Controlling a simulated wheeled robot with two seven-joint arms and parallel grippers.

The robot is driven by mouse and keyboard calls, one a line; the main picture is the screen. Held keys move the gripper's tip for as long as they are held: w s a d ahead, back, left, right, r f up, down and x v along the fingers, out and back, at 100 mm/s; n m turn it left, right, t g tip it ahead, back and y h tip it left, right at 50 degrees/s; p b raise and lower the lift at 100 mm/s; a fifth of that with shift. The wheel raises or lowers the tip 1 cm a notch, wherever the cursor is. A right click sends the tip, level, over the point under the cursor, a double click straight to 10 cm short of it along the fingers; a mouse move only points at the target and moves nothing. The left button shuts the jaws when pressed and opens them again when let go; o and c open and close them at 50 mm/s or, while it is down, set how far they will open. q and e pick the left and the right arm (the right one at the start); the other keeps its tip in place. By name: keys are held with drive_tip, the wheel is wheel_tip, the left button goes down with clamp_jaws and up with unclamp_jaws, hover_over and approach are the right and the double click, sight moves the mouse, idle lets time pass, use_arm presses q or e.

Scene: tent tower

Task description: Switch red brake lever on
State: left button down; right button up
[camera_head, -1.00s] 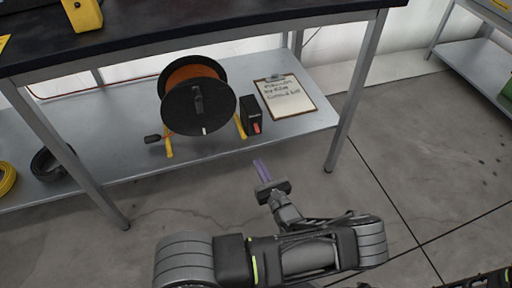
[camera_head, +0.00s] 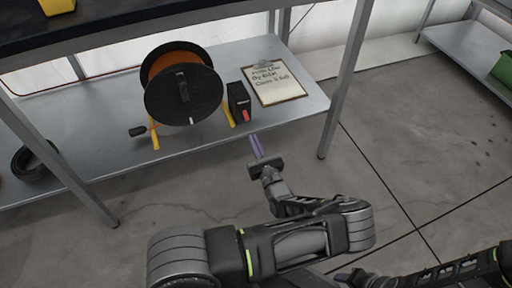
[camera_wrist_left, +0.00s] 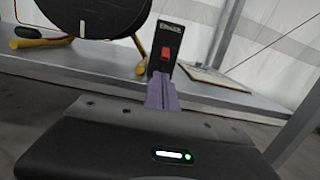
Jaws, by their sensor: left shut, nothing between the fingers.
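The red lever (camera_head: 246,115) is on the front of a small black box (camera_head: 237,98) on the lower shelf, right of the cable reel. In the left wrist view the red lever (camera_wrist_left: 165,53) shows on the upright box (camera_wrist_left: 168,36), straight beyond the fingertips. My left gripper (camera_head: 256,146) is shut and empty, its purple fingers pointing at the box from near the shelf's front edge. The fingers (camera_wrist_left: 161,92) appear just below the lever in the wrist view, with a gap to it. My right arm enters at the lower right; its gripper (camera_head: 368,279) is partly cut off.
A black and orange cable reel (camera_head: 187,92) on yellow feet stands left of the box. A clipboard (camera_head: 277,85) lies to its right. The dark tabletop (camera_head: 130,25) overhangs the shelf (camera_head: 301,104). A table leg (camera_head: 345,85) stands at the right.

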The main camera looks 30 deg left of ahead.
sight(248, 128)
use_arm(q)
drive_tip(key=b+x, duration=0.1)
drive_tip(key=x, duration=0.4)
drive_tip(key=shift+w+a+f+b, duration=0.1)
drive_tip(key=shift+a+b, duration=0.05)
drive_tip(key=shift+b, duration=0.2)
drive_tip(key=shift+w+a, duration=0.3)
drive_tip(key=shift+a, duration=0.05)
drive_tip(key=shift+r, duration=0.25)
